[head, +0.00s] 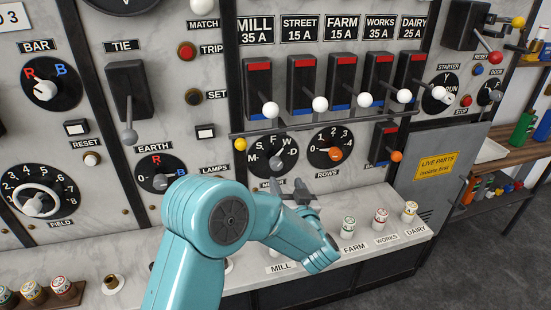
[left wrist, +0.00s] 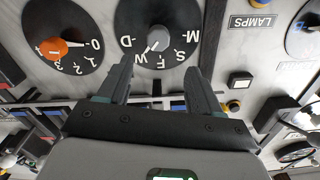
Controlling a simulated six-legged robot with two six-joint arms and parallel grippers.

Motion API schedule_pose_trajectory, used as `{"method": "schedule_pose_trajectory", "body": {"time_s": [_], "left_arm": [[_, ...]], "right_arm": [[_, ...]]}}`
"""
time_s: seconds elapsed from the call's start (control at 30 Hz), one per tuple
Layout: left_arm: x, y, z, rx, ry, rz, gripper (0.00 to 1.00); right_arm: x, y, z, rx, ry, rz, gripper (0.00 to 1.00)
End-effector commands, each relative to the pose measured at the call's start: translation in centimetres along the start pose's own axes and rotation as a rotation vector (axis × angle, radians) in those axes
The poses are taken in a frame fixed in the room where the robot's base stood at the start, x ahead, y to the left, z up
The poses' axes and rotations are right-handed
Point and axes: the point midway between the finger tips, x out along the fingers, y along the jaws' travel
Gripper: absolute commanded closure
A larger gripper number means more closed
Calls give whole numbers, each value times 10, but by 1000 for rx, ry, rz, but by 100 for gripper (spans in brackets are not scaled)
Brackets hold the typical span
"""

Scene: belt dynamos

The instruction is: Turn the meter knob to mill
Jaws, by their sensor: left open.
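The meter knob (head: 278,162) is a small grey knob on a round black dial lettered M, S, F, W and D. In the left wrist view, which shows the dial upside down, the knob (left wrist: 157,41) sits between and beyond the fingertips. Its white mark points toward the W and F side, though exactly which letter is hard to tell. My left gripper (head: 291,186) is open and empty just below the dial, with its fingers aimed at the knob; in the left wrist view its two fingers (left wrist: 158,68) are spread apart. My right gripper is not in view.
The rows dial (head: 332,151) with an orange pointer is right of the meter dial. White-tipped switch levers (head: 320,104) stick out above. A lamps switch (head: 206,132) and the earth dial (head: 158,171) are left. Labelled fuses (head: 348,227) stand on the ledge below.

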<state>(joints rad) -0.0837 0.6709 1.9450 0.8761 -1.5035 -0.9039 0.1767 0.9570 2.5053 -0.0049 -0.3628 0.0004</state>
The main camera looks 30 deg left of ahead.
Motion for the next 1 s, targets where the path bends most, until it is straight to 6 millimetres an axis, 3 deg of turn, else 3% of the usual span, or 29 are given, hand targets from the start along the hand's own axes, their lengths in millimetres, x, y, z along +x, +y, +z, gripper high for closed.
{"method": "schedule_pose_trajectory", "body": {"time_s": [0.2,0.4,0.6,0.87,0.9,1.0], "left_arm": [[54,-2,-2,1,-2,-4,35],[93,-1,-1,1,-2,-1,35],[111,0,0,1,-1,2,35],[114,0,1,1,-1,2,35],[113,0,1,1,-1,2,39],[113,0,1,1,-1,1,71]], "right_arm": [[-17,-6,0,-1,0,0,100],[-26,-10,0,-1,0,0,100],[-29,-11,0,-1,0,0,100],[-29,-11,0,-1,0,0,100],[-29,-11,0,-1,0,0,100],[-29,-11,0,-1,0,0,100]]}}
